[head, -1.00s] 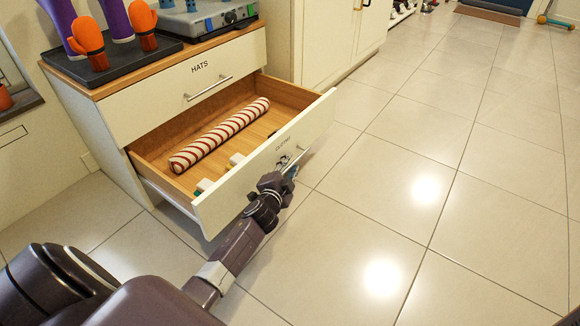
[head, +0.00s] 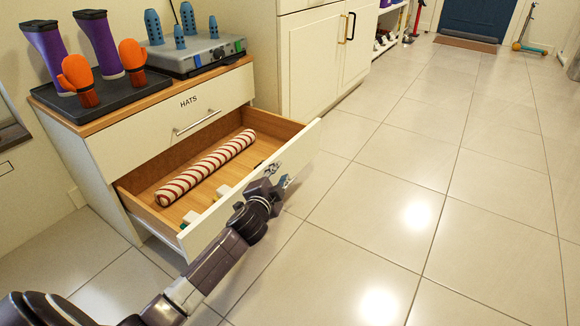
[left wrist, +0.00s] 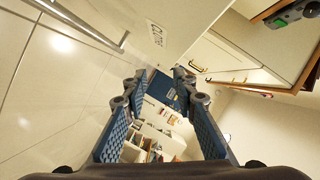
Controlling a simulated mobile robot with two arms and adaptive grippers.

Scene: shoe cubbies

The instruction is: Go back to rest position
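My left gripper (head: 284,184) is in front of the open lower drawer (head: 300,146), close to its front panel. In the left wrist view the gripper (left wrist: 160,84) shows two blue-padded fingers spread apart with nothing between them. The drawer's bar handle (left wrist: 92,24) lies beyond the fingers at the upper left, apart from them. In the head view my arm and gripper hide part of the drawer front. My right gripper is in neither view.
The drawer holds a red-and-white striped roll (head: 207,168) and small items. Above it is a shut drawer labelled HATS (head: 165,128). Purple boots (head: 98,44) and orange mittens (head: 133,58) stand on a black tray. White cabinets (head: 312,62) stand behind. Tiled floor at right is clear.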

